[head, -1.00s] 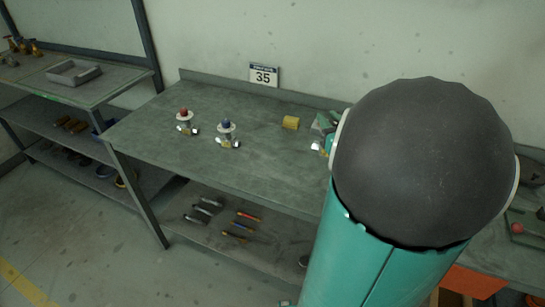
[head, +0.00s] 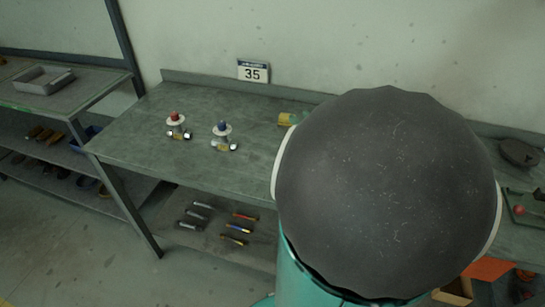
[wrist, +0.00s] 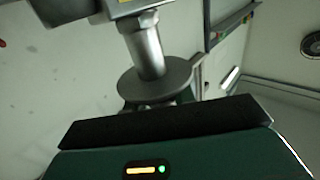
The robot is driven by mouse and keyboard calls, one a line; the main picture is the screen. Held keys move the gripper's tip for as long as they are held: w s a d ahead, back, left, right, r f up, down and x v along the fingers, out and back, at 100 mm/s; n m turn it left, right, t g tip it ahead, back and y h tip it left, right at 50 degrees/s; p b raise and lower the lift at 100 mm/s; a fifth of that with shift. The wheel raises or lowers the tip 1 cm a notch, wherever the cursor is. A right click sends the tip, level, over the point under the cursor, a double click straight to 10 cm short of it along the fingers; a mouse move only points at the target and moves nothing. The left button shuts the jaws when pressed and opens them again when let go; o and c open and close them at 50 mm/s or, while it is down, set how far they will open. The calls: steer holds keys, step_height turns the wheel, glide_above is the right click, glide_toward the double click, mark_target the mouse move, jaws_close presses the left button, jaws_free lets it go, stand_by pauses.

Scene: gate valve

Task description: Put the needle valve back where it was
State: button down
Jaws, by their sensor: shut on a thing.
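My gripper (wrist: 165,112) is shut on a grey metal valve (wrist: 150,60), taken to be the needle valve. In the wrist view its stem and round flange stand beyond my dark finger pad, and its top end leaves the frame. The part between the fingers is hidden. In the head view my gripper and the held valve are hidden behind my arm.
A yellow piece (head: 285,119) lies on the bench, partly hidden by my arm. A sign reading 35 (head: 253,71) is on the wall behind. Tools (head: 237,228) lie on the shelf below. A side bench at left holds a grey tray (head: 44,80). The bench's left end is clear.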

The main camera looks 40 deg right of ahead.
steer(key=shift+w+a, duration=0.1)
steer(key=shift+w, duration=0.35)
steer(key=w+d+f, duration=0.2)
steer(key=w+f, duration=0.4)
steer(key=w+d+f, duration=0.2)
steer(key=w+f, duration=0.4)
steer(key=f, duration=0.1)
steer(key=shift+w+d, duration=0.25)
steer(key=shift+w, duration=0.15)
steer(key=shift+f, duration=0.1)
steer(key=shift+f, duration=0.1)
steer(key=c, duration=1.2)
jaws_free()
steer(key=shift+o, duration=0.2)
